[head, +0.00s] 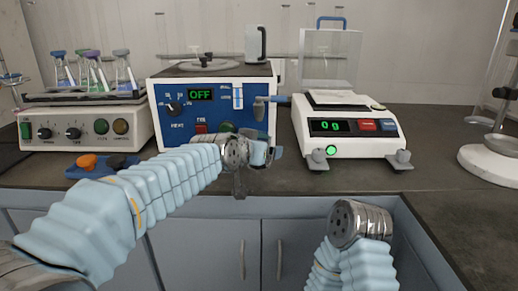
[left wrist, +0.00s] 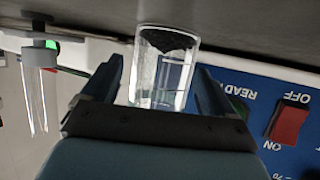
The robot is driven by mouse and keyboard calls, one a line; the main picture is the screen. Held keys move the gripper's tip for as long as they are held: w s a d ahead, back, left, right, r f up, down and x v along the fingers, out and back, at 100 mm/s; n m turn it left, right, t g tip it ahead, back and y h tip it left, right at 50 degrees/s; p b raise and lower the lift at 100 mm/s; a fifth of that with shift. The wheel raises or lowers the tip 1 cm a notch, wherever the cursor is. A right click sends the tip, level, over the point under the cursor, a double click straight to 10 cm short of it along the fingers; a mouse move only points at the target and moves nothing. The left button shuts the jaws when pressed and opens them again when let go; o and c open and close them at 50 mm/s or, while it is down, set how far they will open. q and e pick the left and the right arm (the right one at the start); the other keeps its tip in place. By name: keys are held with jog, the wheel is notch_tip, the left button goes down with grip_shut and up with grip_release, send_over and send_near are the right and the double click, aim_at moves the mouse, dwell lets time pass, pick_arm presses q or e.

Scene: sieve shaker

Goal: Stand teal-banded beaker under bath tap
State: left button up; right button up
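A clear glass beaker (left wrist: 166,66) stands on the bench in front of the blue bath panel, seen upside down in the left wrist view. I cannot make out a teal band on it. My left gripper (left wrist: 160,85) is open, with one finger to each side of the beaker and small gaps visible to the glass. In the head view my left gripper (head: 264,153) is at the bench's front, below the bath tap (head: 262,108), and hides the beaker. The blue-fronted bath (head: 213,105) reads OFF. My right arm's wrist shows low right; its fingers are out of view.
A balance (head: 345,122) reading 0 g stands right of the bath. A shaker (head: 90,120) with several flasks stands left. A blue pad with orange and dark knobs (head: 88,163) lies in front of it. A white stand base (head: 490,155) is far right. Bench between balance and stand is clear.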

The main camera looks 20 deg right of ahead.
pick_arm(q)
jog(key=shift+r, duration=0.3)
jog(key=v, duration=1.2)
jog(key=shift+b, duration=0.35)
